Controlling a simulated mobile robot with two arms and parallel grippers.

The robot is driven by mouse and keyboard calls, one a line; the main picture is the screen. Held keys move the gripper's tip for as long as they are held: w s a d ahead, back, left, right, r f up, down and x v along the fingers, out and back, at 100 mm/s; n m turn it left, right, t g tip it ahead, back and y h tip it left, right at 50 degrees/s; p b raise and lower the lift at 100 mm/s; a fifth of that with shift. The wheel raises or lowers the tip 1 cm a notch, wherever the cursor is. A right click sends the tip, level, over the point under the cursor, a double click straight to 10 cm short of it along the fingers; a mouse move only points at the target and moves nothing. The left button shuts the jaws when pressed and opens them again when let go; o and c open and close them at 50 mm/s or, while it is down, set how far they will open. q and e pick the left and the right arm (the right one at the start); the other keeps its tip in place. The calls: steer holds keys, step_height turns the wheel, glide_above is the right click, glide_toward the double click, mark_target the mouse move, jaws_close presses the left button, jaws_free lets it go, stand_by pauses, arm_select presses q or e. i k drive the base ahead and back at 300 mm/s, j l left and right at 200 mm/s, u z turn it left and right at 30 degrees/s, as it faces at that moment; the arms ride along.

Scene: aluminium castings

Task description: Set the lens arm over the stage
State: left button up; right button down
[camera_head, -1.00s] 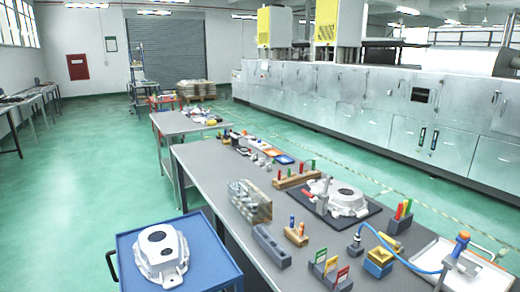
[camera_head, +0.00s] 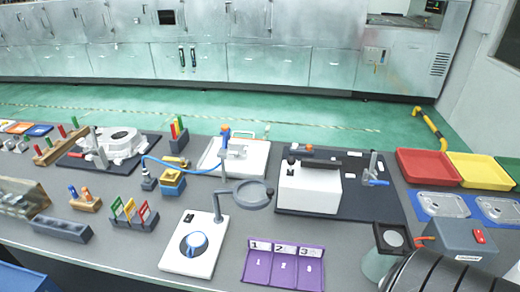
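The lens arm is a grey post and arm ending in a round dark lens head (camera_head: 250,194). It rises from the back right corner of a white base (camera_head: 180,262) on the table. The head points to the right, beside the base and not above it. The stage is a round spot on the base that carries a shiny blue domed piece (camera_head: 194,244). A small black switch sits at the back of the base. Neither of my grippers shows in this view.
A purple three-slot tray (camera_head: 257,268) stands right of the base, and a holder with coloured cards (camera_head: 133,214) stands left. A white box (camera_head: 308,190) on a dark mat is behind right. A blue hose curves behind. Grey table surface lies between.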

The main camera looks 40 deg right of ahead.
mark_target(270, 192)
steer(key=z, duration=1.15)
steer(key=j+z, duration=0.3)
steer(key=z, duration=0.15)
steer(key=j+z, duration=0.4)
